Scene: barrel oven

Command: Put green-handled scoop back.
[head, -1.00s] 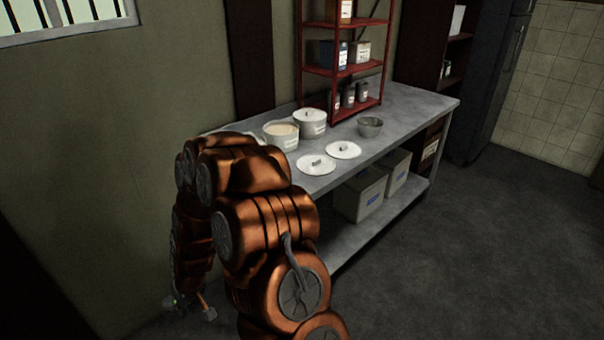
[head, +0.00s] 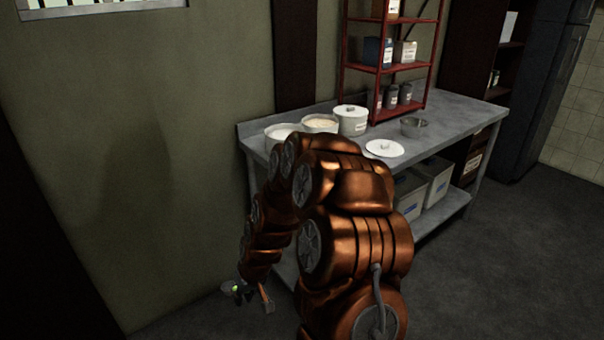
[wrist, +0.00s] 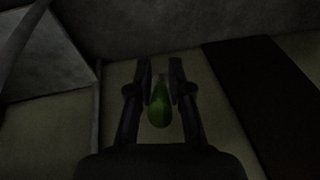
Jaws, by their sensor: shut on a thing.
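The green handle of the scoop (wrist: 159,105) sits between the fingers of my gripper (wrist: 159,82) in the wrist view. My gripper is shut on it. In the head view my gripper (head: 246,293) hangs low, to the left of the table and below its top. A bit of green (head: 237,290) shows at it there. The scoop's bowl cannot be made out. On the table's left part stand two open white pots (head: 320,123) with pale contents, one partly behind my arm, and a lidded white pot (head: 351,120).
The grey metal table (head: 455,118) stands along the wall. A loose white lid (head: 384,148) and a metal bowl (head: 413,127) lie on it, in front of a red shelf rack (head: 386,69). White boxes (head: 437,183) are on the lower shelf. Open floor (head: 520,250) lies to the right.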

